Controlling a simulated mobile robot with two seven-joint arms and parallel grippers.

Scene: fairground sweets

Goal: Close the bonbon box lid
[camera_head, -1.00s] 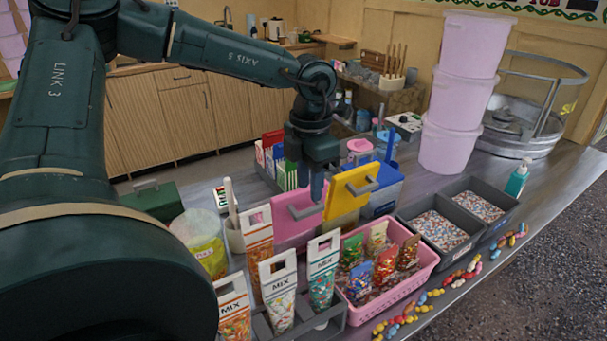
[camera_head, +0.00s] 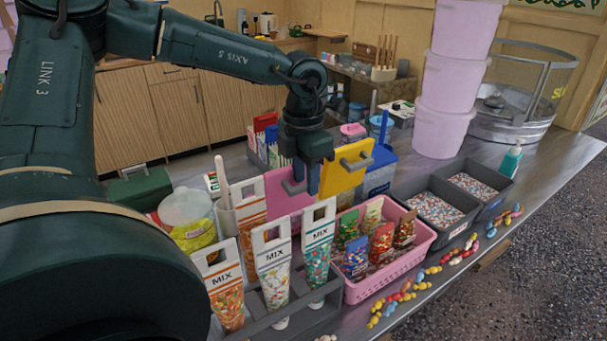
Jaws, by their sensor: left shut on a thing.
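Two raised lids with grey handles stand side by side, a pink lid (camera_head: 281,204) and a yellow lid (camera_head: 340,178). I cannot read which one belongs to the bonbon box. My left gripper (camera_head: 304,183) points down at the pink lid's grey handle (camera_head: 291,189), and its fingers are shut on that handle. The hand covers the upper part of the pink lid and sits close to the yellow lid's left edge. The pink lid stands steeply tilted up. The box under it is mostly hidden behind the MIX bags. My right gripper is out of view.
MIX bags (camera_head: 272,282) stand in a grey rack in front. A pink basket (camera_head: 388,276) of sweet packets is to its right. A blue-lidded tub (camera_head: 379,178), grey trays (camera_head: 437,216) and stacked pink buckets (camera_head: 447,110) stand further right. Loose sweets lie along the counter's front edge.

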